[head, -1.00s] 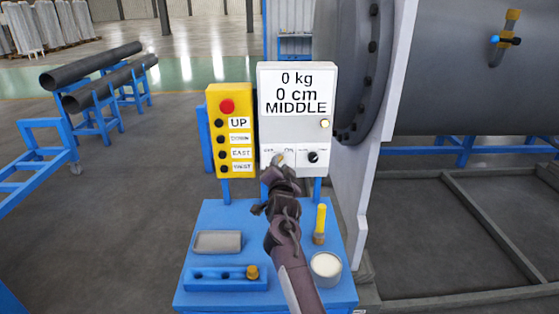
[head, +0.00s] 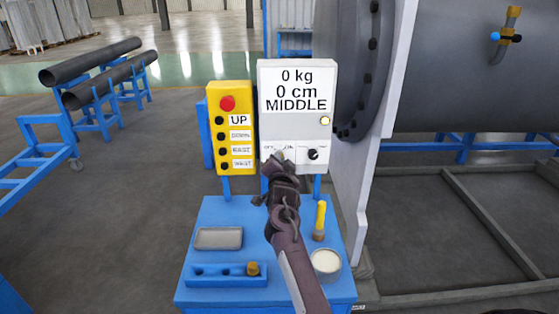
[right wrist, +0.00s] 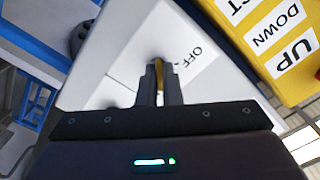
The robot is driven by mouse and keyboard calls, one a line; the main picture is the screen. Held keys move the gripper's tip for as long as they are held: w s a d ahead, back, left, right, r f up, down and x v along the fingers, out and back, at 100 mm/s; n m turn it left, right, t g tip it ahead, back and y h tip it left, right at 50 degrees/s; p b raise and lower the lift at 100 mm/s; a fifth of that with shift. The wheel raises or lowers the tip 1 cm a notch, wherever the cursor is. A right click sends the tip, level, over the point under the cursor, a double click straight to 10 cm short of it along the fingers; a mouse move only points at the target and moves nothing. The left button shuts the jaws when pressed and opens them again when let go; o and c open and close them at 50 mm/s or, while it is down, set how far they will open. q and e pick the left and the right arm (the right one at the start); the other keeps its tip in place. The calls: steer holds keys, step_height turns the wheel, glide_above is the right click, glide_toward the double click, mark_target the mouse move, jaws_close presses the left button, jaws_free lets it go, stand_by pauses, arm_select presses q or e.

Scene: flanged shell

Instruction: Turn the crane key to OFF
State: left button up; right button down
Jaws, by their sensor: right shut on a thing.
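The white control box (head: 296,105) stands at the back of the blue bench and reads "0 kg, 0 cm, MIDDLE". The key sits low on its face, left of a black knob (head: 313,155); my gripper hides much of it. In the right wrist view the brass-coloured key (right wrist: 159,72) shows between my fingers, beside the "OFF" label (right wrist: 195,60). My right gripper (head: 279,160) is at the key, its fingers shut on it; it also shows in the right wrist view (right wrist: 159,90). Which way the key points is unclear. My left gripper is not in view.
A yellow button pendant (head: 229,130) with a red button stands left of the box. The blue bench (head: 215,212) carries a grey tray (head: 218,239), a yellow-handled tool (head: 320,220) and a round white tin (head: 326,264). A large grey flanged shell (head: 450,70) stands at right.

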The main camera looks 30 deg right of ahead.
steer(key=shift+n, duration=0.4)
steer(key=shift+n+p, duration=2.3)
steer(key=shift+n, duration=6.2)
steer(key=c, duration=1.6)
jaws_free()
